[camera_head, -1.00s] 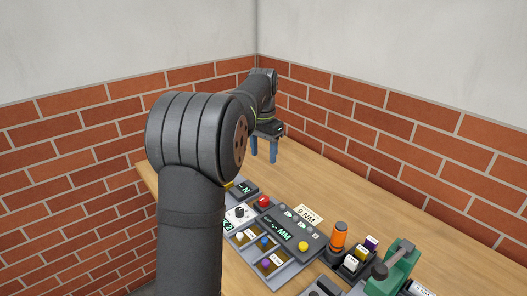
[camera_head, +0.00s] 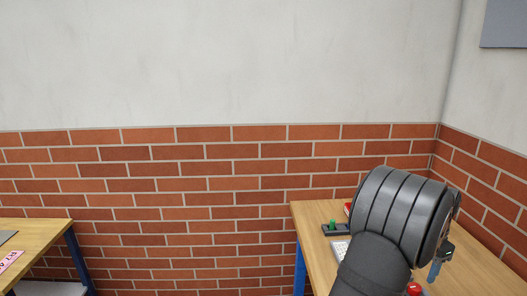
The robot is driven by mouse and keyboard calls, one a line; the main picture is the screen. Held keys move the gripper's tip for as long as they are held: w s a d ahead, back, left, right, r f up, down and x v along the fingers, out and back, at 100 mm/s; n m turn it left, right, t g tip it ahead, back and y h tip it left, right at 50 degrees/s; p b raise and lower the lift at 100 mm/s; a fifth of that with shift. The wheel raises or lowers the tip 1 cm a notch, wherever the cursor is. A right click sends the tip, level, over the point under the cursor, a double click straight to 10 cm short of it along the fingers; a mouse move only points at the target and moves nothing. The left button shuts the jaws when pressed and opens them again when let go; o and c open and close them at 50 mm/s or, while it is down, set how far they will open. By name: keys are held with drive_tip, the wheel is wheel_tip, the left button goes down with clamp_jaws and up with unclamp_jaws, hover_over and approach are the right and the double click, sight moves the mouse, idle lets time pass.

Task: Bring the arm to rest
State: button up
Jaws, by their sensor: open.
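My gripper (camera_head: 435,270) shows only in part at the far right, beyond the thick dark joint of my arm. A blue finger points down over the right-hand wooden workbench (camera_head: 312,218). The gripper is open, and nothing is seen between its fingers. My arm hides much of the gripper and the middle of this bench.
A green button on a dark base (camera_head: 334,226) and a red button (camera_head: 414,288) are on the right bench. Another wooden table (camera_head: 40,232) with a pink printed sheet (camera_head: 9,262) stands at the left. A gap separates the tables before the brick wall (camera_head: 180,220).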

wheel_tip(320, 180, down, 7)
idle(0.3)
